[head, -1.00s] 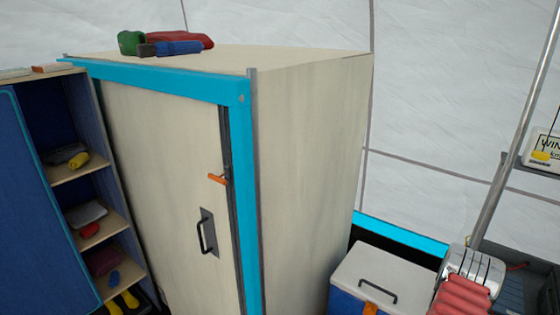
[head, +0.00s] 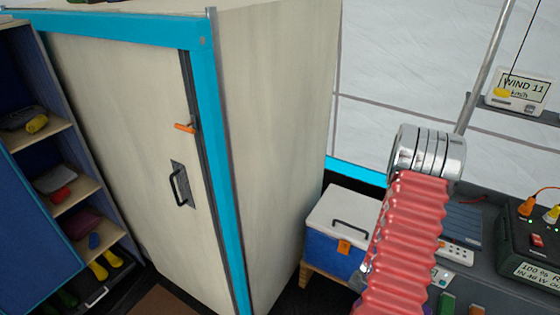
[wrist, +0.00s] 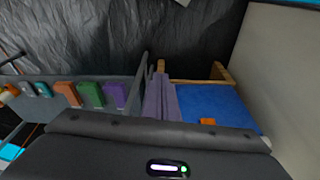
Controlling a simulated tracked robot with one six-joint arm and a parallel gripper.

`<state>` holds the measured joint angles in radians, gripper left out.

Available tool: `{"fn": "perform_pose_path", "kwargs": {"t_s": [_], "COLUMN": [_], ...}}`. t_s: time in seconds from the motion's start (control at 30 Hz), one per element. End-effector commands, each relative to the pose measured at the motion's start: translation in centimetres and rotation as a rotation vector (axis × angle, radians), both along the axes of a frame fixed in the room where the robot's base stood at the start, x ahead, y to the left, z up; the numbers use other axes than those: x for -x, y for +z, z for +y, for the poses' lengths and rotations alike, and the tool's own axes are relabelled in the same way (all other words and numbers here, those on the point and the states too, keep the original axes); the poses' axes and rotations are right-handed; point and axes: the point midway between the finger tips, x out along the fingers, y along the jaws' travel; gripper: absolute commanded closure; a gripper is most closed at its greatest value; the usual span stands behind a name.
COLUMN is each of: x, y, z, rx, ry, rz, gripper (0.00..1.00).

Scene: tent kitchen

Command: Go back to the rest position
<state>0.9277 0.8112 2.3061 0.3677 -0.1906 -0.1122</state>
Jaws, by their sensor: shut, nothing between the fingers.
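My gripper's fingers show in neither view, so I cannot see their pose. In the head view, my arm rises at the right, with a red ribbed sleeve and a silver ringed joint. It covers part of the counter and the right side of the cooler. No object of the task shows apart from my arm.
A tall cream cabinet (head: 275,130) with a blue frame stands left, its door shut. Left of it are shelves (head: 75,200). A blue cooler with a white lid (head: 340,212) sits beside my arm. A grey counter (head: 480,272) holds devices. Coloured tags (wrist: 90,95) hang along a rail.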

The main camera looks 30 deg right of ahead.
Motion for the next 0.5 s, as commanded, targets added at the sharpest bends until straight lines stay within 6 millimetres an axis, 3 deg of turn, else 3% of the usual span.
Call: {"fn": "perform_pose_path", "kwargs": {"t_s": [0.2,0.5], "x": [-3.4,-6.2], "y": [5.0,11.8], "z": [3.3,8.2], "rx": [-0.085,-0.167], "ry": [0.110,0.261], "rz": [-0.013,-0.002], "gripper": [1.00,1.00]}}
